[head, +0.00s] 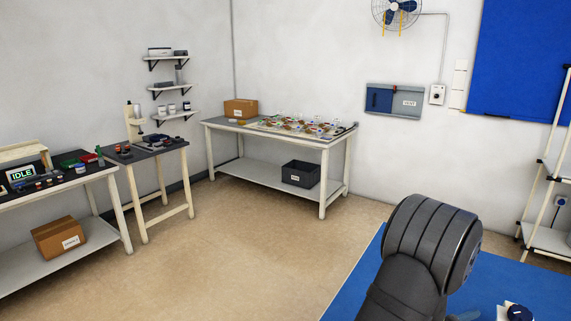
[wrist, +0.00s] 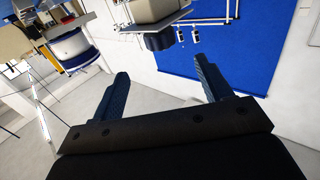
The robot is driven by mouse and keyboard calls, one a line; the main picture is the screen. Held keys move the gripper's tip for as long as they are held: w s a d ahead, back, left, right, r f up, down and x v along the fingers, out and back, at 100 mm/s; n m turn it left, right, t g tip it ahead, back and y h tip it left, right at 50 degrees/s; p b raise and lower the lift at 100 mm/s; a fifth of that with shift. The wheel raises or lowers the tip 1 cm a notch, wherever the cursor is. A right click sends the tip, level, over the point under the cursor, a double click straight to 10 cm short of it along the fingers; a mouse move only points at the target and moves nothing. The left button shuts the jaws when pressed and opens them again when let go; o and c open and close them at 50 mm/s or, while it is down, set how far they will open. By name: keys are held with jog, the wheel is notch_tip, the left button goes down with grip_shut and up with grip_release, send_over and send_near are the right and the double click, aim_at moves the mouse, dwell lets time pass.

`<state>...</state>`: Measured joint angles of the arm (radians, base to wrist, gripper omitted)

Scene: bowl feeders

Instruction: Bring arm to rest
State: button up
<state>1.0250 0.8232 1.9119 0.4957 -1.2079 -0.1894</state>
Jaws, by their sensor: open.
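My gripper (wrist: 161,66) shows in the wrist view with its two dark fingers spread wide apart. It is open and nothing is between the fingers. The wrist view is tilted and looks across the room toward a wall with a blue board (wrist: 225,45). In the head view a dark grey rounded part of my arm stands at the lower right, in front of a blue surface (head: 350,290). The gripper itself does not show in the head view.
A long bench (head: 275,136) with small parts and a cardboard box (head: 240,109) stands at the back wall. A white rack (head: 549,200) stands at right. The middle floor is clear.

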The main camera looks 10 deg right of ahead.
aim_at(513, 318)
jog(key=d, duration=0.9)
jog(key=w+d, duration=0.1)
jog(key=d, duration=0.4)
jog(key=shift+w+d, duration=0.1)
jog(key=shift+d, duration=0.2)
jog(key=shift+a, duration=0.1)
jog(key=s+a, duration=0.1)
jog(key=a, duration=1.6)
jog(key=d, duration=1.1)
jog(key=w+d, duration=0.1)
jog(key=d, duration=0.5)
jog(key=shift+d, duration=0.15)
jog(key=shift+n+t, duration=0.3)
jog(key=shift+t, duration=0.2)
jog(key=s+a, duration=0.2)
jog(key=a, duration=1.6)
jog(key=shift+g, duration=0.5)
jog(key=d, duration=0.4)
jog(key=w+d, duration=0.1)
jog(key=d, duration=0.8)
jog(key=shift+w, duration=0.3)
